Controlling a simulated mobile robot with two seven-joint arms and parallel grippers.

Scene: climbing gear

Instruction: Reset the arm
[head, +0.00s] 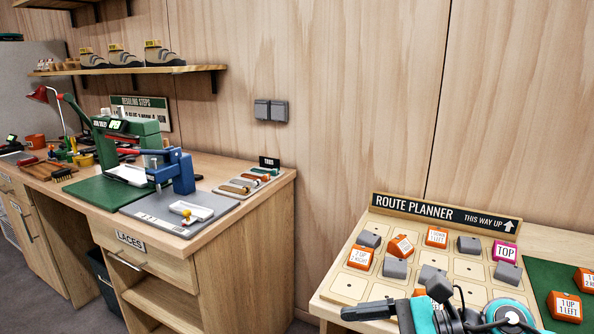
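One of my arms, teal and black, comes in at the bottom right, over the near edge of the route planner board (345,287). I take it for my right arm, as it enters from the right part of the picture. Its dark gripper (368,311) points left, low in front of the board. The fingers are seen side-on and I cannot tell whether they are open. Nothing shows held in them. The lower part of the arm is cut off by the frame. My other gripper is not in view.
A workbench (262,188) with a blue press (178,170) stands left. A floor gap separates bench and table.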

